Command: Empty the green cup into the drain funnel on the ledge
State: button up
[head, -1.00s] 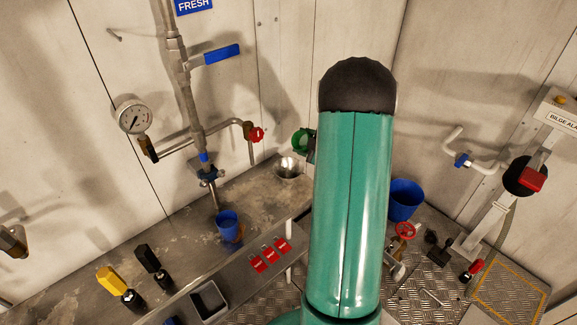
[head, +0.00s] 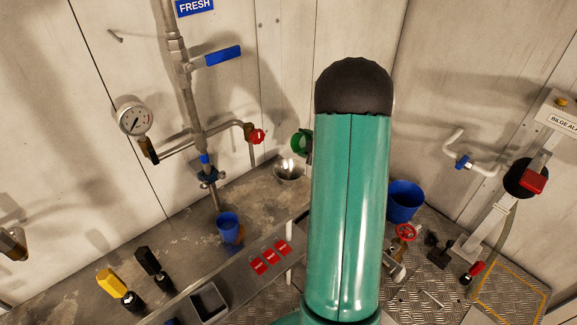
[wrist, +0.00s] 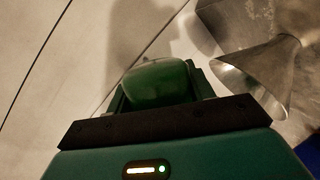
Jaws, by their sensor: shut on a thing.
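The green cup (head: 300,141) is in my gripper (wrist: 160,88), up in the air near the drain funnel. It is tipped well over, and its dark opening shows in the head view. In the wrist view the cup (wrist: 158,84) sits between the two fingers, and its inside is hidden. The metal drain funnel (head: 289,169) stands on the ledge, just below and slightly left of the cup in the head view. In the wrist view the funnel (wrist: 252,78) is to the right of the cup, apart from it. I see no liquid stream.
A blue cup (head: 228,226) stands on the ledge (head: 190,245) left of the funnel. A pipe with a red-handled tap (head: 257,136) hangs nearby. A blue bucket (head: 404,200) stands on the floor to the right. My arm hides the middle.

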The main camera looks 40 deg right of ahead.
jog(key=shift+s+d, duration=0.1)
jog(key=shift+s, duration=0.15)
jog(key=shift+w+f, duration=0.1)
jog(key=shift+w, duration=0.1)
jog(key=shift+s+n, duration=0.25)
jog(key=shift+n, duration=0.05)
jog(key=shift+w+f, duration=0.1)
jog(key=shift+w, duration=0.15)
jog(key=shift+s+b, duration=0.2)
jog(key=shift+b, duration=0.15)
jog(key=shift+w+h, duration=0.2)
jog(key=shift+h, duration=0.1)
jog(key=shift+s+n, duration=0.2)
jog(key=shift+n, duration=0.1)
jog(key=shift+w, duration=0.2)
jog(key=shift+s+r, duration=0.2)
jog(key=shift+r, duration=0.05)
jog(key=shift+w+n, duration=0.2)
jog(key=shift+n, duration=0.1)
jog(key=shift+s+r+b, duration=0.1)
jog(key=shift+s+b, duration=0.1)
jog(key=shift+b, duration=0.15)
jog(key=shift+w, duration=0.2)
